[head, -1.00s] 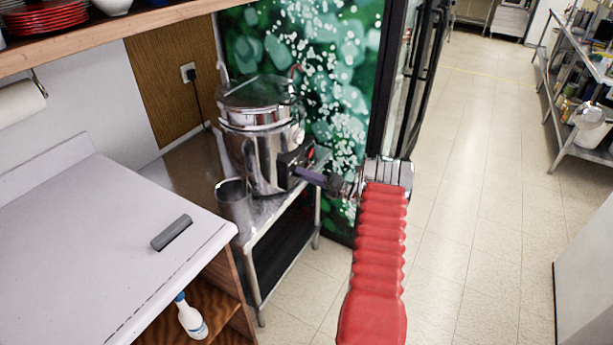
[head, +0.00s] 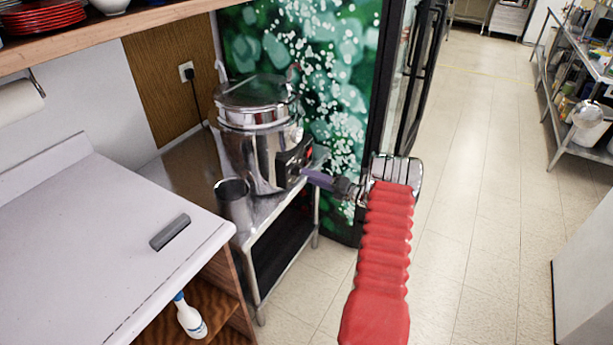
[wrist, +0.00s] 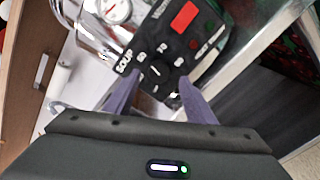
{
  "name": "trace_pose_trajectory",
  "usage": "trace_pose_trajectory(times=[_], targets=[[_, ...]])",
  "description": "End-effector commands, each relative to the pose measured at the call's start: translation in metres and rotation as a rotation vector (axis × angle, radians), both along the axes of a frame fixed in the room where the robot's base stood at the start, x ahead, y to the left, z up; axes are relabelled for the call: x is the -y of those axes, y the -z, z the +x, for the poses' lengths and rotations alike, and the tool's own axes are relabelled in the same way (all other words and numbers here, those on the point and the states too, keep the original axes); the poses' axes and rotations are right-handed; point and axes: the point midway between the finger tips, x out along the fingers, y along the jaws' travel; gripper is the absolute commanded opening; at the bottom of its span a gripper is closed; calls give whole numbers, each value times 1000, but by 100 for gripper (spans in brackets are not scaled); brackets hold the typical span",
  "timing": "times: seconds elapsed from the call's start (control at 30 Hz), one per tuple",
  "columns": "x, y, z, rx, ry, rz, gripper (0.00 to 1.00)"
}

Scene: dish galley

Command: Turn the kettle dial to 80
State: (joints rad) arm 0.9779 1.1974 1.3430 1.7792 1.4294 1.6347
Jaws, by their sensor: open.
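The kettle (head: 250,150) is a shiny steel pot with a lid, standing on a metal side table. Its black control panel (head: 293,160) faces my gripper. In the wrist view the panel (wrist: 205,22) shows a red display, white lettering and small buttons. The black dial (wrist: 157,72) with a white mark and labels around it sits low on the panel, between my fingers in the picture. I cannot read its setting reliably. My gripper (head: 306,174) has purple fingers and is open in front of the panel. Its fingertips (wrist: 160,82) appear on either side of the dial; contact is unclear.
A steel cup (head: 233,203) stands left of the kettle, near the table's front edge. A grey bar (head: 170,232) lies on the white counter (head: 90,250). A round gauge (wrist: 117,10) sits beside the panel.

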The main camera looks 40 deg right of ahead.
Motion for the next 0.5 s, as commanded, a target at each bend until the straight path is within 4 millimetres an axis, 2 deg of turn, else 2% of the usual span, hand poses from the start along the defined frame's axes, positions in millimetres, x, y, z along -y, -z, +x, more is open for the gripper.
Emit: trace_pose_trajectory(times=[0.5], targets=[[31,1,-84,-1,4,0,50]])
